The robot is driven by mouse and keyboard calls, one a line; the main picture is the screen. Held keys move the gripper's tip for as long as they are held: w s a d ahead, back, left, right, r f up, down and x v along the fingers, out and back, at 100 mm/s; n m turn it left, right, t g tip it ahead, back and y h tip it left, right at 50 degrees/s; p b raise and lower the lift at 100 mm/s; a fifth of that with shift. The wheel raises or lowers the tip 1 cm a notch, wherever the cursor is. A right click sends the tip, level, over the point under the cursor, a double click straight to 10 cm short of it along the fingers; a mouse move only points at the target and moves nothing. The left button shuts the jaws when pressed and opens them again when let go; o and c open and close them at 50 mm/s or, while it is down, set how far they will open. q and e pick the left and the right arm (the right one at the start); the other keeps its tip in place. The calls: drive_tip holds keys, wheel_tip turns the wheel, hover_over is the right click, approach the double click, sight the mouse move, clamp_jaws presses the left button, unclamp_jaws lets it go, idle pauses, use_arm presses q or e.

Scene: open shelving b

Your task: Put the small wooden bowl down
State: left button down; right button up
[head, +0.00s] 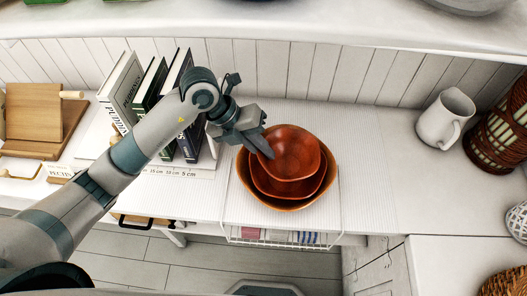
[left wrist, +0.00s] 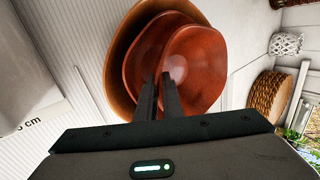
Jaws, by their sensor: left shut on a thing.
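The small wooden bowl (head: 293,152) is reddish brown and shows over a medium reddish bowl (head: 290,190) and a large lighter brown bowl (head: 276,204). My left gripper (head: 264,147) is shut on its left rim in the head view. In the left wrist view, the two fingers (left wrist: 160,97) close on the near rim of the small bowl (left wrist: 200,65), with the medium bowl (left wrist: 143,48) and large bowl (left wrist: 116,55) behind it. I cannot tell whether the small bowl touches the medium one. My right gripper is not in view.
The bowls are over a ribbed white mat (head: 352,140) on a white counter (head: 392,190). Books (head: 152,95) stand at the left, close to my left arm. A white pitcher (head: 444,117) and a woven vase (head: 503,130) stand at the right. A shelf (head: 300,25) overhangs the back.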

use_arm(q)
drive_tip(key=shift+f, duration=0.9)
drive_tip(key=shift+f+b, duration=0.35)
drive_tip(key=shift+f, duration=0.25)
drive_tip(key=c, duration=1.9)
unclamp_jaws()
drive_tip(key=shift+r, duration=0.15)
